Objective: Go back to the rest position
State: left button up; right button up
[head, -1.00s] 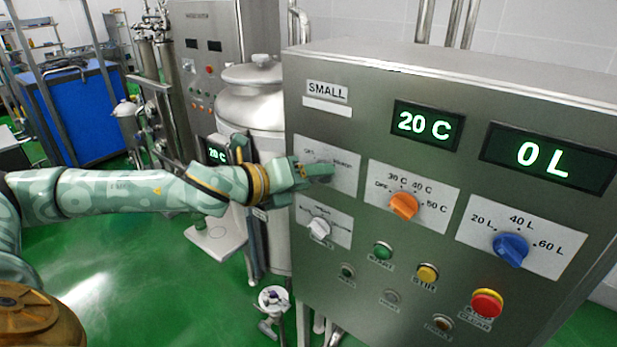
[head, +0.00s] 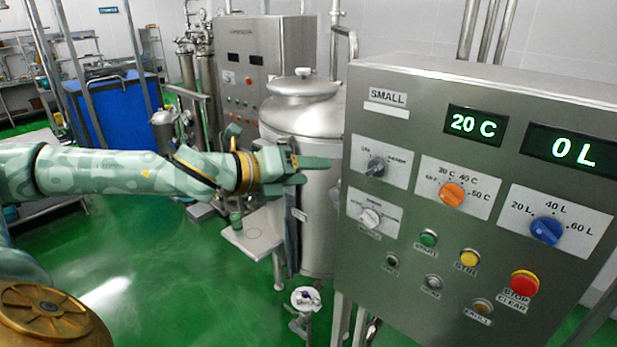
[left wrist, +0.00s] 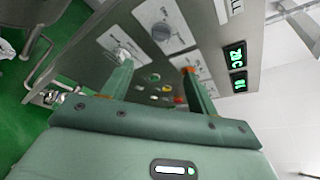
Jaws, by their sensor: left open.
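My left gripper (head: 297,170) is open and empty in the head view, left of the control panel (head: 392,255) and in front of the steel tank. Its arm comes in from the left. In the left wrist view, the two fingers (left wrist: 158,90) stand apart with nothing between them. The panel shows beyond them, with a grey knob (left wrist: 162,32) and lit displays. In the head view the grey knob (head: 376,167) is clear of the gripper. My right gripper is not in view.
The panel has an orange knob (head: 452,196), a blue knob (head: 546,230), a white knob (head: 370,217) and a red stop button (head: 524,284). Its displays read 20 C and 0 L. A steel tank (head: 305,115) stands behind. Green floor (head: 150,260) is open at lower left.

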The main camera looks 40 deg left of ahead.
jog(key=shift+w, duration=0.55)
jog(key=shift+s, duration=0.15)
